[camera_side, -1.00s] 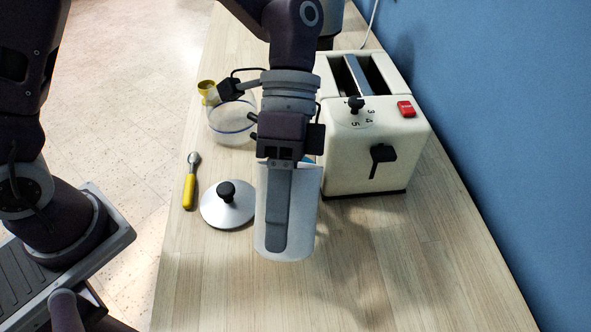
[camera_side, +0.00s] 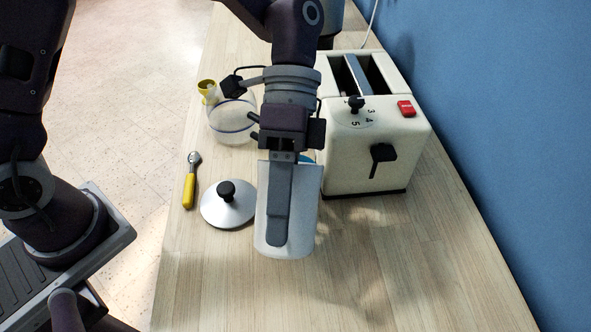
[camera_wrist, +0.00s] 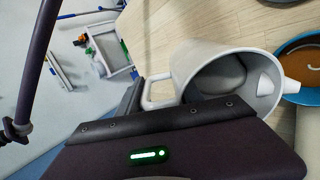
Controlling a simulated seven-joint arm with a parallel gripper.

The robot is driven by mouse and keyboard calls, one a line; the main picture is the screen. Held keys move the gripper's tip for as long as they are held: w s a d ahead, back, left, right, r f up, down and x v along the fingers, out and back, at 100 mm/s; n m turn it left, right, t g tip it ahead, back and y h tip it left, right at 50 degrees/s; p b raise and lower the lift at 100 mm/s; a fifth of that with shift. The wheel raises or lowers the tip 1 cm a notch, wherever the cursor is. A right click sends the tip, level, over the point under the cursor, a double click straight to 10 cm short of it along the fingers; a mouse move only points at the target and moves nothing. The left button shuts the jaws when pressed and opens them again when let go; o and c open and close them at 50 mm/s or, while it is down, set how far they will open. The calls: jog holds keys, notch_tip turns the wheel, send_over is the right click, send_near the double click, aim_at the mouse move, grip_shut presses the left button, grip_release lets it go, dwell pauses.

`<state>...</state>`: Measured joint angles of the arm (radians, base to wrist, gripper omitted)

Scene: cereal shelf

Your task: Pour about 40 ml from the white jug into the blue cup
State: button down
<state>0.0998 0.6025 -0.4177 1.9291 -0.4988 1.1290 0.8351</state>
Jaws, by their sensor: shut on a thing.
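The white jug (camera_side: 305,215) is held over the near part of the counter in the side view, roughly upright. My gripper (camera_side: 278,225) is shut on it, with one long grey finger along its near face. In the wrist view the jug (camera_wrist: 195,62) shows its open mouth, a handle on the left and a spout on the right. Pale contents appear inside it. A blue cup (camera_wrist: 290,92) is cut off at the right edge of the wrist view, beyond the spout, with orange-brown inside. In the side view only a sliver of blue (camera_side: 308,159) shows behind my gripper.
A cream toaster (camera_side: 345,150) stands close right of the jug. A round lid with black knob (camera_side: 228,205), a yellow-handled scoop (camera_side: 190,185), a clear bowl (camera_side: 232,125) and a yellow cup (camera_side: 207,88) are to the left. The counter's front is clear.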

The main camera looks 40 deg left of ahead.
jog(key=shift+w+a+r+g+h, duration=0.3)
jog(key=shift+w+g+h, duration=0.1)
jog(key=shift+g, duration=0.15)
jog(key=shift+w+a+r+g+h, duration=0.15)
jog(key=shift+w+r+g+h, duration=0.1)
jog(key=shift+g+h, duration=0.25)
dwell(4.7)
